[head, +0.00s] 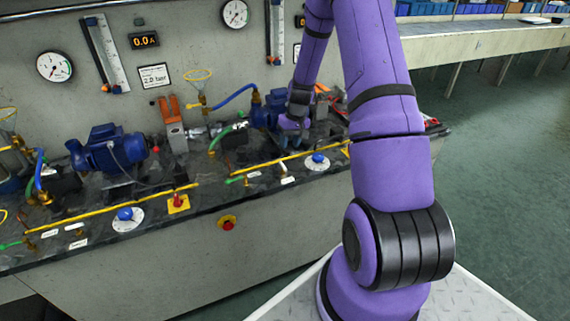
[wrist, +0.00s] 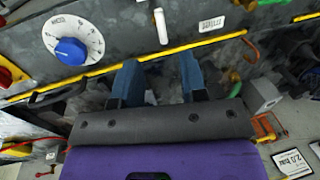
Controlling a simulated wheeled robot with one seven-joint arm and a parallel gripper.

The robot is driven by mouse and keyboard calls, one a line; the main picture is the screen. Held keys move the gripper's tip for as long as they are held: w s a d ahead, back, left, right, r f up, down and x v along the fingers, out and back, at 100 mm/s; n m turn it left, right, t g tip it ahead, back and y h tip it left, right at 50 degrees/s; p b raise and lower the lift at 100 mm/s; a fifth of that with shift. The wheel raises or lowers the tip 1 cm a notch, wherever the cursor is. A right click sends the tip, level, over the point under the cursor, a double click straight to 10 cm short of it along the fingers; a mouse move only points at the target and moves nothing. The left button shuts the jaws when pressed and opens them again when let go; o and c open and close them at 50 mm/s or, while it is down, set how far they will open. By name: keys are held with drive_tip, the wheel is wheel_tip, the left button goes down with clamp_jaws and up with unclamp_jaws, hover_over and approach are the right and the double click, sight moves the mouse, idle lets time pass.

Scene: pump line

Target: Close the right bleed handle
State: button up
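My gripper (wrist: 158,62) is open, its two blue fingers apart with nothing held between them. Its tips lie against or over the yellow pipe in the wrist view; the gap in height cannot be told. Just past the tips, a small white bar (wrist: 160,26), possibly the right bleed handle, points across the pipe's direction. A small label (wrist: 212,24) is beside it, too blurred to read. A white piece (head: 283,168) shows in front of the right yellow pipe.
A blue knob (wrist: 71,51) on a white dial is left of my fingers, and a red knob on a yellow plate (wrist: 9,72) is farther left. The yellow pipe (wrist: 110,68) crosses below the dial. A red stop button (head: 227,223) is on the bench front.

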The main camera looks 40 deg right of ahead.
sight(284, 166)
drive_tip(key=f, duration=0.3)
drive_tip(key=a+f, duration=0.1)
drive_tip(key=f, duration=0.5)
drive_tip(key=shift+w+a+f, duration=0.1)
drive_tip(key=shift+w+a, duration=0.1)
drive_tip(key=shift+a, duration=0.2)
clamp_jaws()
